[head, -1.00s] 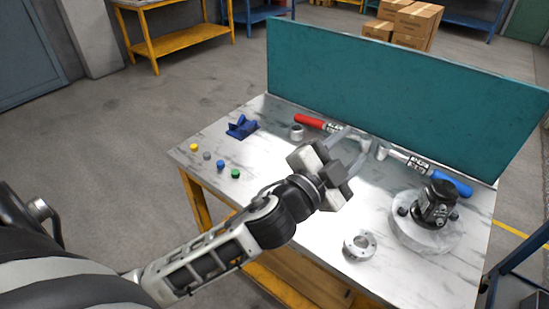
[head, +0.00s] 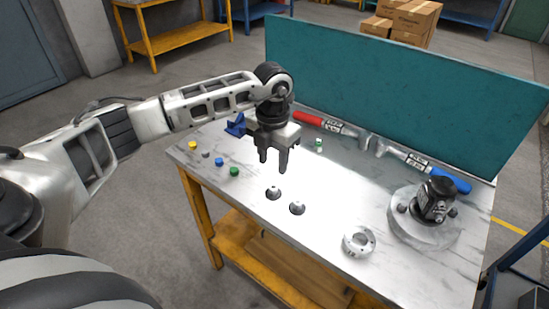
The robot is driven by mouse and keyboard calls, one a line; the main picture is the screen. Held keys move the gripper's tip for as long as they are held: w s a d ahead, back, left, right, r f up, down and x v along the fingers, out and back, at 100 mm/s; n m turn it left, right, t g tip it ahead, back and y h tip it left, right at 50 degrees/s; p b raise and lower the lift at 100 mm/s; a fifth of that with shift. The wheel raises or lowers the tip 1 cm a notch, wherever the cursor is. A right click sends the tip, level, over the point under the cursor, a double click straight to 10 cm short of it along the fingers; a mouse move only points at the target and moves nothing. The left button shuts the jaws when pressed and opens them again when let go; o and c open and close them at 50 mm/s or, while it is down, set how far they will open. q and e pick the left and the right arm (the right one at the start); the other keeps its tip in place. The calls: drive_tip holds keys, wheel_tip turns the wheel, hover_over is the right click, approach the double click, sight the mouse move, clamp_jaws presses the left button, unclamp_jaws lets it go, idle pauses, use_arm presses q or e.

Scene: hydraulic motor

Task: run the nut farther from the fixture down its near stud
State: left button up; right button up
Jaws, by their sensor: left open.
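Two small grey rounded pieces, which look like the nuts, stand on the table: one at the left (head: 273,193) and one a little right and nearer (head: 297,208). The left one is farther from the round grey fixture (head: 425,236), which carries a black motor (head: 435,200) at the right. Dark round pieces show beside the motor; I cannot tell whether they are studs. My left gripper (head: 273,166) points down above and behind the left grey piece, fingers apart and empty. My right gripper is not in view.
A grey flanged ring (head: 359,242) lies near the front edge. Red-handled (head: 308,119) and blue-handled (head: 450,180) tools lie along the teal back panel (head: 400,105). A blue holder (head: 236,126) and several coloured caps are at the left.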

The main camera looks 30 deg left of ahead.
sight(273, 187)
use_arm(q)
wheel_tip(273, 187, down, 7)
drive_tip(key=b, duration=0.5)
drive_tip(key=shift+f+b, duration=0.6)
drive_tip(key=shift+f, duration=0.3)
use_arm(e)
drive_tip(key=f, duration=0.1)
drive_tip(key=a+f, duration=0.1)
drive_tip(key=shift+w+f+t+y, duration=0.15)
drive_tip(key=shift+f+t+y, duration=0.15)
use_arm(q)
drive_tip(key=shift+d, duration=0.1)
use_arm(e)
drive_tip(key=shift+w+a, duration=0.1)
use_arm(q)
drive_tip(key=shift+c, duration=0.3)
